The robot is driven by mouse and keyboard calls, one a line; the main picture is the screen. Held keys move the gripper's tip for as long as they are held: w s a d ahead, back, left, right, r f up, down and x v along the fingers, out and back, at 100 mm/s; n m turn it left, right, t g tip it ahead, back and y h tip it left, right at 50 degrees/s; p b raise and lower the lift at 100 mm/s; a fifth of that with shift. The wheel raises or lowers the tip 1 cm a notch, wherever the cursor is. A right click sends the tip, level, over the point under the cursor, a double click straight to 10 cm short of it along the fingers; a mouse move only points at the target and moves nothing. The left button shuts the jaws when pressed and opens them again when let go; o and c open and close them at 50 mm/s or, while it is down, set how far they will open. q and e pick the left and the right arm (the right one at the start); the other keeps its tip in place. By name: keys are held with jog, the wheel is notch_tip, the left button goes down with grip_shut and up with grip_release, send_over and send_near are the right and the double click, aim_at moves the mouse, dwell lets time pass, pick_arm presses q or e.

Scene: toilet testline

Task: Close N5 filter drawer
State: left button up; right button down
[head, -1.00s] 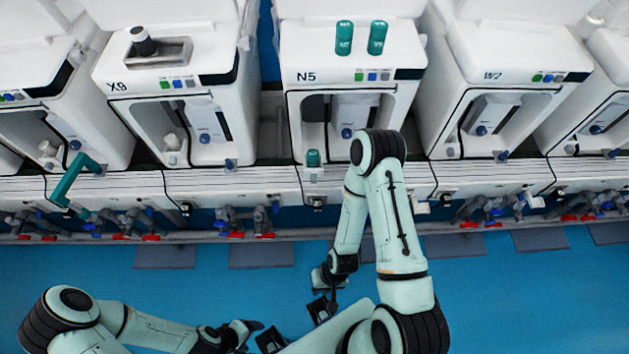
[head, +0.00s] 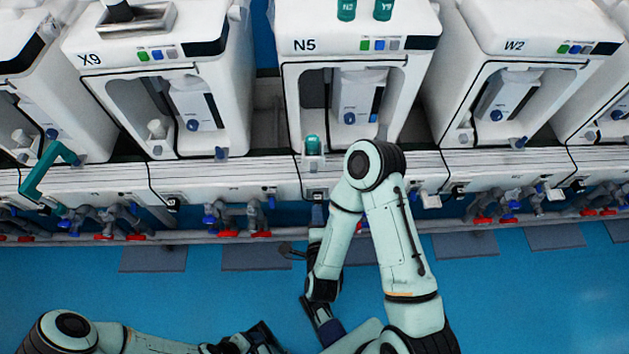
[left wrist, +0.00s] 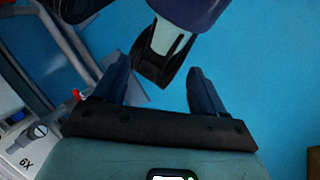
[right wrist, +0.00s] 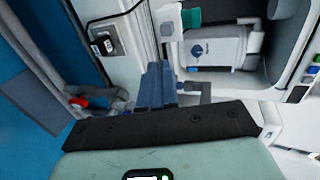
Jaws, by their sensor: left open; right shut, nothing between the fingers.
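The N5 unit (head: 345,45) is white with an open front bay. Inside stand a white canister (head: 357,95) with a blue knob and, at the left front, a teal-capped part (head: 312,146). I cannot tell which part is the filter drawer. My right gripper (head: 317,214) is shut and empty in front of the panel below N5. In the right wrist view its closed fingers (right wrist: 157,80) overlap the panel; contact cannot be told. The canister (right wrist: 218,48) shows beyond them. My left gripper (head: 262,338) is low in the head view; the left wrist view shows its fingers (left wrist: 158,85) open and empty.
Unit X9 (head: 155,45) stands to the left and W2 (head: 540,35) to the right. A teal handle (head: 48,172) juts out at the far left. Pipes with red and blue valves (head: 240,217) run below the panels.

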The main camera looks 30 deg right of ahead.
jog(key=b+x, duration=0.2)
jog(key=b, duration=0.4)
send_near(314, 160)
jog(key=f, duration=0.1)
jog(key=w+f, duration=0.1)
jog(key=d+f, duration=0.1)
jog(key=shift+w+f, duration=0.3)
pick_arm(q)
jog(key=w+a+f+t+y, duration=0.1)
jog(key=w+a+f+t, duration=0.1)
jog(key=w+a+f, duration=0.2)
jog(key=shift+w+a+f+n+t+y, duration=0.15)
jog(key=shift+w+f+n+t+y, duration=0.2)
jog(key=shift+w+f, duration=1.9)
pick_arm(e)
jog(key=shift+w+d, duration=0.25)
jog(key=shift+w, duration=0.3)
pick_arm(q)
jog(key=shift+w+r, duration=0.3)
jog(key=shift+r, duration=0.05)
